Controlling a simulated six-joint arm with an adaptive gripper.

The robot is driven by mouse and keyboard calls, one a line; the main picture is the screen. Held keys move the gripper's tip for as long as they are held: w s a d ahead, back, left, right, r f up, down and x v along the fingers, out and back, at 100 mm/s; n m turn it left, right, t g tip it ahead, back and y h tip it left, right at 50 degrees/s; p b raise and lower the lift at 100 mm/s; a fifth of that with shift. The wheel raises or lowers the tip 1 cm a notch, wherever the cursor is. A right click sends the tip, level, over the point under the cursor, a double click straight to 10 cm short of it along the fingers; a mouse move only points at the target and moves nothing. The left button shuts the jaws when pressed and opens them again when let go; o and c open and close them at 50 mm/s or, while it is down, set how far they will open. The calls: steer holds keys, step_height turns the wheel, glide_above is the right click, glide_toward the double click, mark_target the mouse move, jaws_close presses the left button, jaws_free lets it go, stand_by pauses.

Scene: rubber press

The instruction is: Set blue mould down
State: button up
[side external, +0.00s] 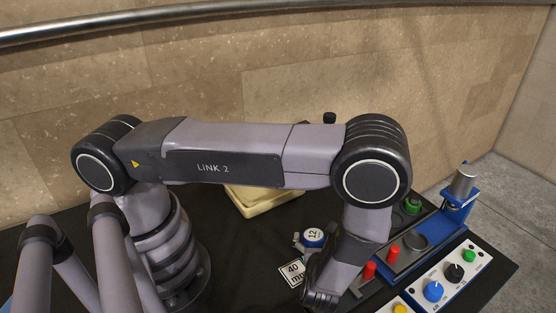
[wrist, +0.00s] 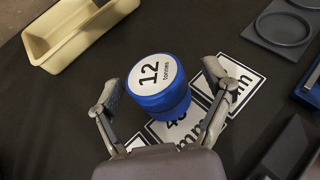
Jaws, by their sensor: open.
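The blue mould (wrist: 172,104) is a short cylinder with a white top label reading "12 tonnes". In the wrist view it stands upright over the edge of a white "40 mm" card. My gripper (wrist: 161,78) is open, with one finger on each side of the mould and visible gaps between. In the side view the mould (side external: 314,238) shows its label beside my gripper (side external: 306,246), whose fingers are partly hidden by my wrist. The mould's underside is hidden, so its contact with the surface below is not clear.
A cream tray (wrist: 42,45) lies at the upper left in the wrist view. White cards (wrist: 250,60) lie on the black table. A blue press stand (side external: 458,212) and a knob panel (side external: 455,272) are at the right in the side view.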

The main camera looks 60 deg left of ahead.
steer(key=shift+r, duration=0.1)
steer(key=shift+r, duration=0.3)
steer(key=v, duration=1.1)
steer(key=shift+s+d+r, duration=0.15)
steer(key=shift+d, duration=0.1)
steer(key=a+r+n+g+h, duration=0.1)
steer(key=a+r+n+g, duration=0.1)
steer(key=a+r+n, duration=0.4)
steer(key=a+r+n+g+h, duration=0.1)
steer(key=r+n+g+h, duration=0.15)
steer(key=r, duration=0.55)
steer(key=a+r+n+g+h, duration=0.1)
steer(key=a+r+n+g, duration=0.3)
steer(key=r, duration=0.3)
steer(key=s+a+r+n+t+h, duration=0.3)
steer(key=s+r+n, duration=0.2)
steer(key=r+n, duration=0.1)
steer(key=s+a+r+n+t+h, duration=0.3)
steer(key=s+r+n, duration=0.3)
steer(key=shift+s+a+r+n, duration=0.3)
steer(key=shift+a+r+n, duration=0.05)
